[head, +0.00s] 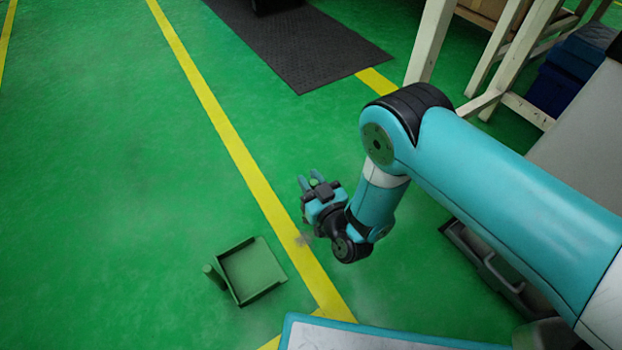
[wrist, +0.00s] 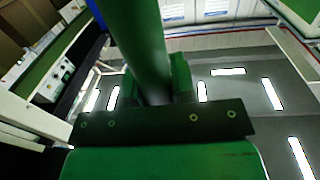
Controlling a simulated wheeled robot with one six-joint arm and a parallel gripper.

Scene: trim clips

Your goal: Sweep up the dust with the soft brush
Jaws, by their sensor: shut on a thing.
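My gripper (head: 310,181) is in the middle of the head view, its fingers pointing up and away over the green floor. It is shut on a green round handle, taken as the soft brush (wrist: 143,45), which runs up between the fingers in the wrist view. The bristles cannot be made out. A small grey-brown smudge, apparently the dust (head: 303,240), shows on the yellow line just below and left of my gripper. A green dustpan (head: 252,272) lies on the floor left of the smudge, its handle to the left.
A blue-edged white surface (head: 350,339) is at the bottom. A black mat (head: 300,45) lies farther back. White table legs (head: 430,40) and blue bins (head: 570,75) stand at the upper right. The floor to the left is clear.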

